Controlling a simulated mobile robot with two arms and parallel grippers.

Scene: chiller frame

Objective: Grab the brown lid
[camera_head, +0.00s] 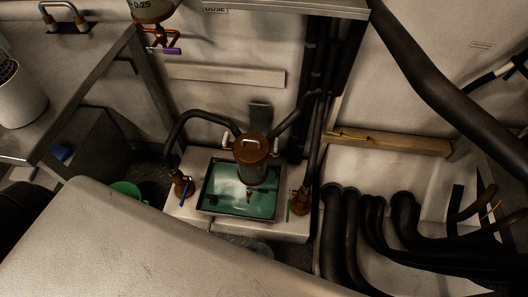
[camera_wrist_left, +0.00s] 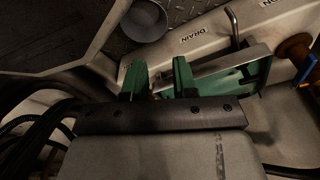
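The brown lid (camera_head: 252,147) sits on top of a cylindrical metal vessel (camera_head: 252,174) in the middle of the head view. Small pale parts stick out at its left and right sides. The vessel stands over a green tray (camera_head: 225,207). My left gripper (camera_wrist_left: 159,80) shows in the left wrist view with two green fingers spread apart and nothing between them. Part of a green tray (camera_wrist_left: 254,76) is beyond and right of these fingers. The lid is not seen in the wrist view. I cannot make out either gripper in the head view.
Brown valves with a blue handle (camera_head: 182,186) and a green handle (camera_head: 299,201) flank the tray. Black hoses arch beside the vessel, and thick black pipes (camera_head: 350,235) run at right. A metal counter (camera_head: 85,70) is at left. A grey bucket (camera_wrist_left: 145,20) stands on the floor.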

